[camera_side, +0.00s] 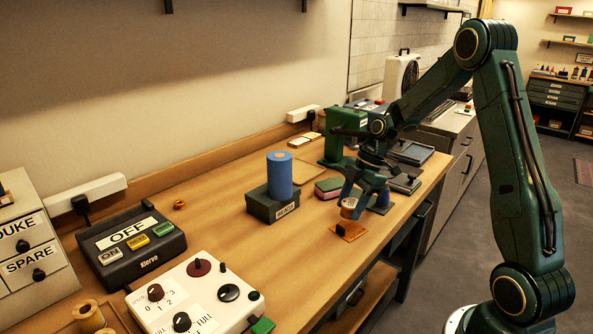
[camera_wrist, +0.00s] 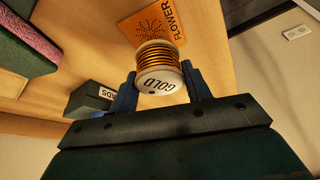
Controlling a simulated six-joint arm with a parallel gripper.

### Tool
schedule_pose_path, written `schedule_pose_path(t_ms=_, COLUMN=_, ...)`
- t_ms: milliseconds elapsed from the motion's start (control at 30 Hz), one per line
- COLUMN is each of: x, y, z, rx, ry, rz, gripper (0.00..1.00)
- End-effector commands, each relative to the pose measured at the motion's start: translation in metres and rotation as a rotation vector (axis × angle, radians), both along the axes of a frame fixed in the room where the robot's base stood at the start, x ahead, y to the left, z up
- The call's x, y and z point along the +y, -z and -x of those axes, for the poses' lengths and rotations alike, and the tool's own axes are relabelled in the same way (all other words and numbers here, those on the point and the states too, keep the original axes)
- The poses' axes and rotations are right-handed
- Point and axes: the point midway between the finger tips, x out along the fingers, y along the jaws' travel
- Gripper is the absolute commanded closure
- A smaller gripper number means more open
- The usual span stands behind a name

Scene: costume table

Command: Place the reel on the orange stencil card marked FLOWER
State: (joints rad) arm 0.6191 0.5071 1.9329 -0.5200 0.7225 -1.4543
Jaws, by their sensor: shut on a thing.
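The reel (camera_wrist: 160,76) is wound with copper-gold thread and has a pale end marked GOLD. My gripper (camera_wrist: 160,88) is shut on it, one blue finger on each side. In the side view the reel (camera_side: 349,207) hangs in my gripper (camera_side: 355,203) just above the orange card. The orange stencil card (camera_side: 347,232) lies flat near the table's front edge. The same card, marked FLOWER, shows in the wrist view (camera_wrist: 150,24) beyond the reel, which hides part of it. A small gap seems to separate reel and card, but I cannot tell surely.
A green and pink block (camera_side: 328,188) lies behind. A control box marked OFF (camera_side: 130,245) and a white dial panel (camera_side: 195,294) sit at the left.

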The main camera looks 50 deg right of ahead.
Motion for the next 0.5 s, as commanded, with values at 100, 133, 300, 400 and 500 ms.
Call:
schedule_pose_path(t_ms=100, x=0.0, y=0.002, z=0.0, rx=0.001, ry=0.001, rz=0.0, gripper=0.75)
schedule_pose_path(t_ms=133, x=0.0, y=0.004, z=0.0, rx=0.001, ry=0.001, rz=0.0, gripper=0.75)
schedule_pose_path(t_ms=300, x=0.001, y=0.022, z=0.0, rx=0.003, ry=0.0, rz=-0.002, gripper=0.75)
schedule_pose_path(t_ms=400, x=0.0, y=0.034, z=0.0, rx=0.003, ry=0.001, rz=-0.002, gripper=0.75)
schedule_pose_path(t_ms=500, x=0.0, y=0.041, z=0.0, rx=0.001, ry=0.0, rz=0.0, gripper=0.75)
